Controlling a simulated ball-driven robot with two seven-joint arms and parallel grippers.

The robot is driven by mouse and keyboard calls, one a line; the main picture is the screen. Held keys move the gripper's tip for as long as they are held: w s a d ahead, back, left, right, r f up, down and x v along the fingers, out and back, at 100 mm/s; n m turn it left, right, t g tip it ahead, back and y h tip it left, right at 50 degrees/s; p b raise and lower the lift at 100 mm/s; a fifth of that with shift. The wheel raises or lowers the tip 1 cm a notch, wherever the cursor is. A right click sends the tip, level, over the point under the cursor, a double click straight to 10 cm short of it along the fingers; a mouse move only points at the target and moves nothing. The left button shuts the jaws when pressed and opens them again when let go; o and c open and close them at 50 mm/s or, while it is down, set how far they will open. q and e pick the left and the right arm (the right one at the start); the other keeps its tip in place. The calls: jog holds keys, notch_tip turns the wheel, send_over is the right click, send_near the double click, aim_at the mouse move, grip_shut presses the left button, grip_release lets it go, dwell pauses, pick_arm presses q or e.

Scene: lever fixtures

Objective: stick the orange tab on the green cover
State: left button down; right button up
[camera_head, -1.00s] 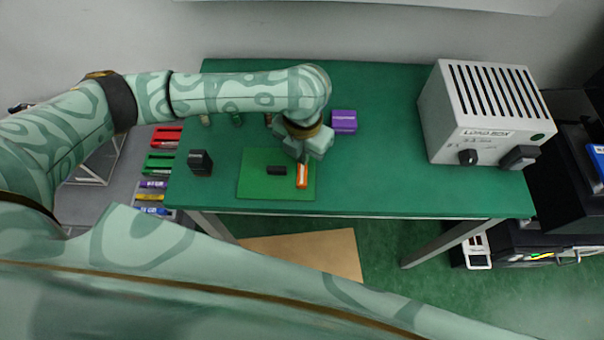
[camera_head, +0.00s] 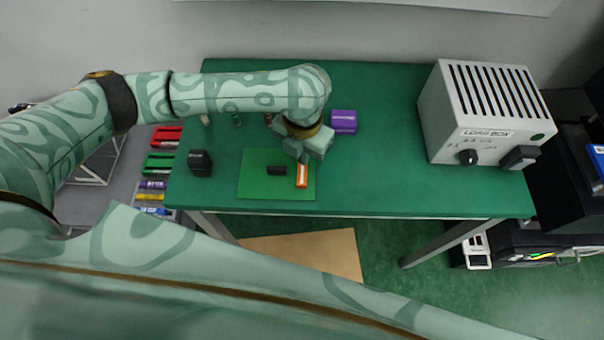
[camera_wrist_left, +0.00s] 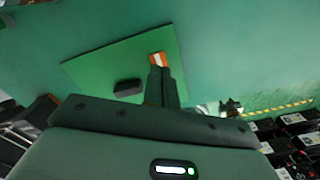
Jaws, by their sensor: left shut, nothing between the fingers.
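The green cover (camera_head: 255,186) lies flat on the green table as a brighter green square. The orange tab (camera_head: 302,180), orange with a white part, sits near the cover's right edge, and it also shows in the left wrist view (camera_wrist_left: 158,59). My left gripper (camera_head: 303,162) points down at the tab's far end, with its fingers together and nothing between them. In the left wrist view the shut fingers (camera_wrist_left: 157,72) overlap the tab's near end. I cannot tell whether they touch it. My right gripper is not in view.
A small black block (camera_head: 277,170) lies on the cover left of the tab. A black box (camera_head: 200,162) and a purple box (camera_head: 343,122) stand on the table. A load box (camera_head: 485,115) fills the right end. The table between is clear.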

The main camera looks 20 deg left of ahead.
pick_arm(q)
jog(key=shift+f, duration=0.9)
jog(key=shift+r, duration=0.15)
notch_tip(320, 180, up, 7)
jog(key=p, duration=0.7)
dwell(0.3)
dwell(0.5)
